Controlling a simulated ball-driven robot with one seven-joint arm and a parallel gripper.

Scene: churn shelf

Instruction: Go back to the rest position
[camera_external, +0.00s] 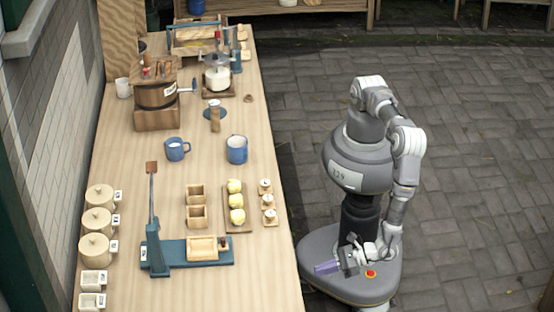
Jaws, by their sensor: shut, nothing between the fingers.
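My gripper (328,268) hangs low at the end of my folded arm, close against my body and above my base. It points left toward the table's right edge and is apart from the table (265,285). Its fingers are shut, with nothing visible between them. It touches none of the things on the table.
The table holds a wooden churn (157,95), a glass jar (217,75), blue mugs (237,149), a teal press (160,255), a board of yellow pats (237,216) and lidded pots (97,221). The paved floor (470,150) to the right is clear.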

